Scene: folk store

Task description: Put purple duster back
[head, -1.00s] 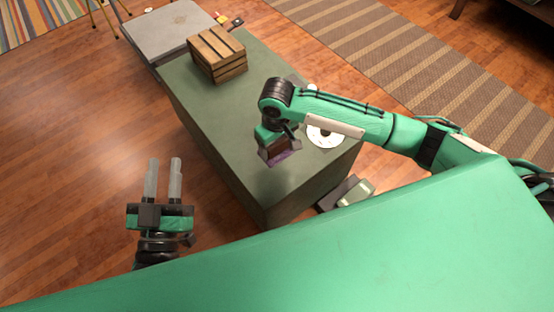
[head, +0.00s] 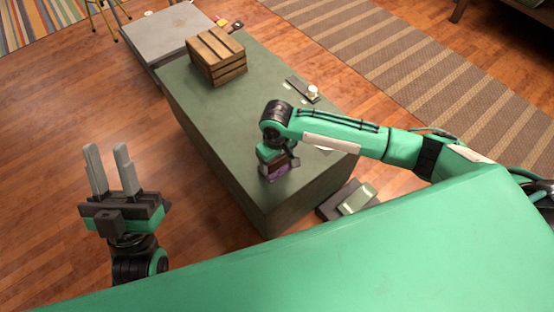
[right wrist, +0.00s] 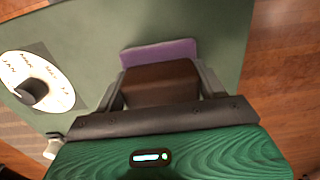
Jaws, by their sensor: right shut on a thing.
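The purple duster has a brown block on top and a purple pad beneath. In the head view the duster (head: 278,173) is over the near end of the green counter (head: 215,125). My right gripper (head: 277,158) is above it, pointing down and shut on its brown block. In the right wrist view the duster's purple pad (right wrist: 160,53) shows beyond the brown block between the fingers. I cannot tell whether the pad touches the counter. My left gripper (head: 107,160) is open and empty, left of the counter over the floor.
A wooden crate (head: 217,57) stands on the counter's far part. A dark strip with a white knob (head: 312,92) lies near its right edge. A white disc (right wrist: 38,82) is beside the duster. A grey box (head: 348,200) is beyond the counter's near right corner.

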